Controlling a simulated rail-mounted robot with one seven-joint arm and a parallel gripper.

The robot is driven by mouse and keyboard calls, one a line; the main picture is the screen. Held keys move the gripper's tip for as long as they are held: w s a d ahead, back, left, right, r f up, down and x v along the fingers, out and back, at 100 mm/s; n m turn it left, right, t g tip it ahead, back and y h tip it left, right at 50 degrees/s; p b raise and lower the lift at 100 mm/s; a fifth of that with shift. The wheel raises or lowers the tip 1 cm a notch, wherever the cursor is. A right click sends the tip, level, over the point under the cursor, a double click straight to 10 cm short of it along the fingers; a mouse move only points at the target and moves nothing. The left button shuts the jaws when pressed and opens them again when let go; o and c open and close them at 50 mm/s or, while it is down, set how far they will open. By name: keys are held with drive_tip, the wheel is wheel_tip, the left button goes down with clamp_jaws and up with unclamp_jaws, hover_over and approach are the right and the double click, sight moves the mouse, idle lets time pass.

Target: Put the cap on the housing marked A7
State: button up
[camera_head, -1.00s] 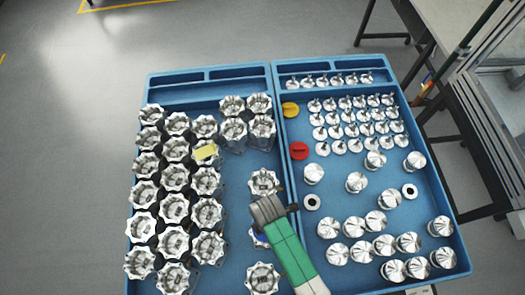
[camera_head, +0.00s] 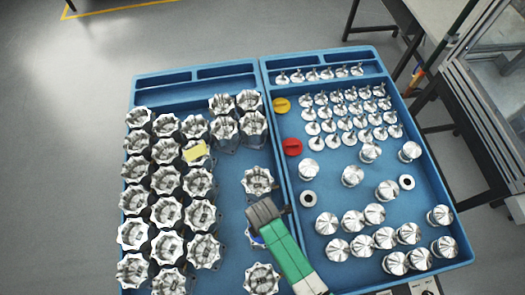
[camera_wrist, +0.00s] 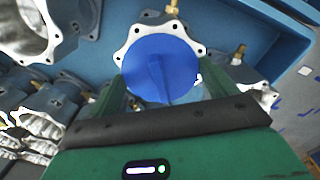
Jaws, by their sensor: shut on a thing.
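My gripper (camera_wrist: 163,80) is shut on a blue cap (camera_wrist: 152,62), a round disc with a raised rib. The cap lies over the mouth of a silver scalloped housing (camera_wrist: 181,29), whose flange shows around it. I cannot tell whether the cap is seated or held just above. In the head view my gripper (camera_head: 264,214) hides most of this housing, with a bit of blue showing beside it. A7 is not readable on any housing in these frames.
Single housings stand behind (camera_head: 257,180) and in front (camera_head: 262,279) of my gripper. The right half holds a yellow cap (camera_head: 281,105), a red cap (camera_head: 292,147) and metal parts (camera_head: 352,176).

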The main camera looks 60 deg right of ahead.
drive_tip(key=shift+f, duration=0.1)
drive_tip(key=o, duration=0.8)
drive_tip(key=shift+o, duration=0.2)
drive_tip(key=shift+r, duration=3.9)
